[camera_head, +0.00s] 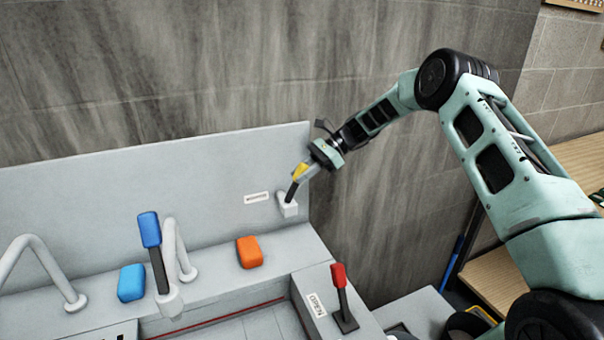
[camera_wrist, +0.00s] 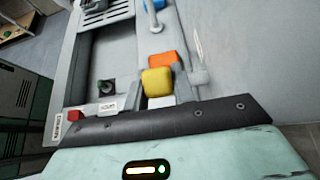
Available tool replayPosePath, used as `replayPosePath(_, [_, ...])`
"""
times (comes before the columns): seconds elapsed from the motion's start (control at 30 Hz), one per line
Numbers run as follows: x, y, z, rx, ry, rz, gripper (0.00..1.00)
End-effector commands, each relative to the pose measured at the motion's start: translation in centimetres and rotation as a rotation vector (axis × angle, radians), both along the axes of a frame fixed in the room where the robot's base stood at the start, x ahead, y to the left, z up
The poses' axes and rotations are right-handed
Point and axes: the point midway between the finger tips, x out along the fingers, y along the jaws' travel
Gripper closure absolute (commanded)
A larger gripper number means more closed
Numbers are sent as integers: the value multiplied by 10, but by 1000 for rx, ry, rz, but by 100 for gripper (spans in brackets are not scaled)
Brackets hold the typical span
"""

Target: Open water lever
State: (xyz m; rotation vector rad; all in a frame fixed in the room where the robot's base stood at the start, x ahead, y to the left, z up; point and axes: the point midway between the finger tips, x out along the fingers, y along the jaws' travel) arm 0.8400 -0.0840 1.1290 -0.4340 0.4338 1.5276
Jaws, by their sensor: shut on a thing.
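My gripper (camera_head: 308,165) is shut on this yellow handle, reaching in from the upper right; the handle also shows between the fingers in the wrist view (camera_wrist: 158,82). The fingers hide part of the handle. A lever with a blue handle (camera_head: 150,230) stands upright near the taps. A lever with a red handle (camera_head: 338,275) stands lower right.
An orange block (camera_head: 249,252) and a blue block (camera_head: 131,283) lie on the ledge. White curved taps (camera_head: 40,262) stand at the left. A grey back panel (camera_head: 120,190) rises behind. A wooden shelf (camera_head: 495,285) is at the right. The ledge between orange block and yellow lever is clear.

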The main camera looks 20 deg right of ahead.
Motion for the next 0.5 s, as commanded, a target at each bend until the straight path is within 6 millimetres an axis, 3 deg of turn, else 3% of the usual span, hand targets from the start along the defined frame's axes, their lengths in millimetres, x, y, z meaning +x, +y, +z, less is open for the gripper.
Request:
replayPosePath(0.17, [1,0,2,1,-2,-2,100])
replayPosePath(0.2, [1,0,2,1,-2,-2,69])
replayPosePath(0.27, [1,0,2,1,-2,-2,53])
replayPosePath(0.5, [0,0,1,-1,-1,-1,53])
